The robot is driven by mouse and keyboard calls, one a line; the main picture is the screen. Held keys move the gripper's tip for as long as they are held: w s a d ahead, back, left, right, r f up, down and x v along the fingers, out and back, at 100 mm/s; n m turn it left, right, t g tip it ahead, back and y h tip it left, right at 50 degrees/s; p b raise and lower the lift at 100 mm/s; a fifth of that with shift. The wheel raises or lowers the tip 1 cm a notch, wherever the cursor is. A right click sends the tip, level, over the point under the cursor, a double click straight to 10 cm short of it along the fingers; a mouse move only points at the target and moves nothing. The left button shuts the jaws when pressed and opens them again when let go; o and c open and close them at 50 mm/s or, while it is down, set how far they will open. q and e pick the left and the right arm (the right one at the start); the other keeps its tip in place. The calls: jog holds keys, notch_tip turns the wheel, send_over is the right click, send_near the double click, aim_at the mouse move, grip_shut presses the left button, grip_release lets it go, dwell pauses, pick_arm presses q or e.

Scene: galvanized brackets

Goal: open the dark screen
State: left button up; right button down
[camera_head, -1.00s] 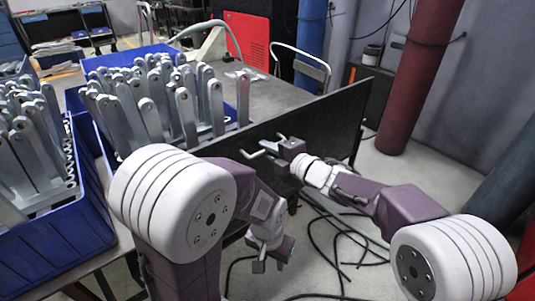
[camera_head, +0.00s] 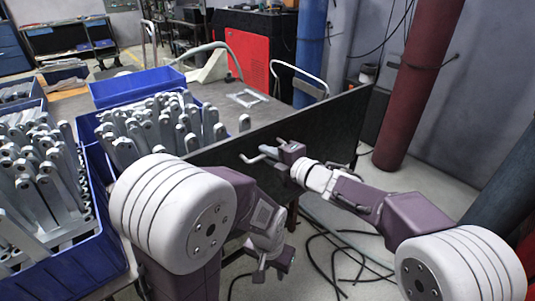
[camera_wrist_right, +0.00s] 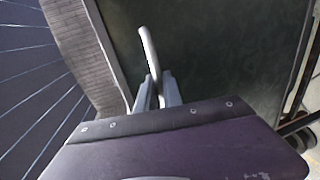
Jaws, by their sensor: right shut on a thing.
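The dark screen (camera_head: 326,124) is a flat, dark upright panel along the right side of the work table. A bent metal handle (camera_head: 246,159) stands out from its near face. My right gripper (camera_head: 274,152) is shut on this handle. In the right wrist view, the gripper fingers (camera_wrist_right: 157,92) close around the pale handle bar (camera_wrist_right: 149,48), with the screen face (camera_wrist_right: 225,50) behind. My left gripper (camera_head: 270,268) hangs low in front of the screen, apart from it. Its finger opening is too small to judge.
Blue bins (camera_head: 85,275) full of galvanized brackets (camera_head: 165,125) stand on the table (camera_head: 265,105) at left. A red pipe (camera_head: 418,85) and a blue pipe (camera_head: 310,45) rise behind the screen. Black cables (camera_head: 335,262) lie on the floor below my arms.

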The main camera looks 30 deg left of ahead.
jog(key=c, duration=1.5)
grip_release()
jog(key=shift+r, duration=0.4)
jog(key=shift+f, duration=0.1)
jog(key=v, duration=0.9)
